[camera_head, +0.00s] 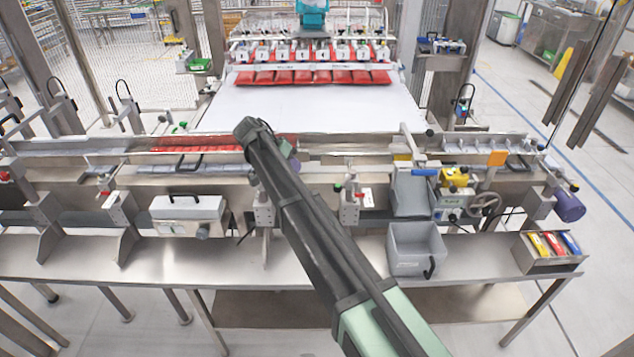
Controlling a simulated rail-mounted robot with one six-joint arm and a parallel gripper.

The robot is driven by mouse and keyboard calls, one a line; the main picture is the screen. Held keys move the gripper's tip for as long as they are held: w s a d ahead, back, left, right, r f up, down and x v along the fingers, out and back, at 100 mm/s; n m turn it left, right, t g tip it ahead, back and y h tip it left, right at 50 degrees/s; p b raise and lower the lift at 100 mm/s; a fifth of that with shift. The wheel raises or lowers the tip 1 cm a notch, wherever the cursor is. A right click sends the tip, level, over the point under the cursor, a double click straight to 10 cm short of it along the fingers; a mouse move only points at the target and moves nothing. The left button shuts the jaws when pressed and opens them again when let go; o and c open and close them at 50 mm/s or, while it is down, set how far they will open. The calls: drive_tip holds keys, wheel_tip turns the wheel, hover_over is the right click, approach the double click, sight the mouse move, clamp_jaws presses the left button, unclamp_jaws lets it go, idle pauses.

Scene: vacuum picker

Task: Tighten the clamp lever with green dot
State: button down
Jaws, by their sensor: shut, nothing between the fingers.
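A small green-marked part (179,128) shows at the back edge of the long rail, left of centre. A second small green spot (337,188) sits on a clamp-like post (350,208) at the front rail, right of my arm, with a red spot close by. Both are too small to tell which is the clamp lever with the green dot, or how its handle is turned. My dark arm reaches from the lower right up to the rail's middle. My gripper is not visible; the arm hides part of the rail behind it.
Red packs lie in the rail trough (195,143). A white box (187,215) sits at the front left, and a grey bin (415,250) right of my arm. A tray of coloured items (550,252) stands far right. The steel shelf's left front (110,262) is clear.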

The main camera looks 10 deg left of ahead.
sight(345, 181)
drive_tip(key=w+d+f+b, duration=0.1)
drive_tip(key=d+f+b, duration=0.5)
drive_tip(key=d, duration=0.3)
drive_tip(key=shift+d+f+b, duration=0.25)
drive_tip(key=shift+f+b, duration=0.15)
drive_tip(key=shift+f, duration=0.1)
drive_tip(key=shift+s, duration=0.1)
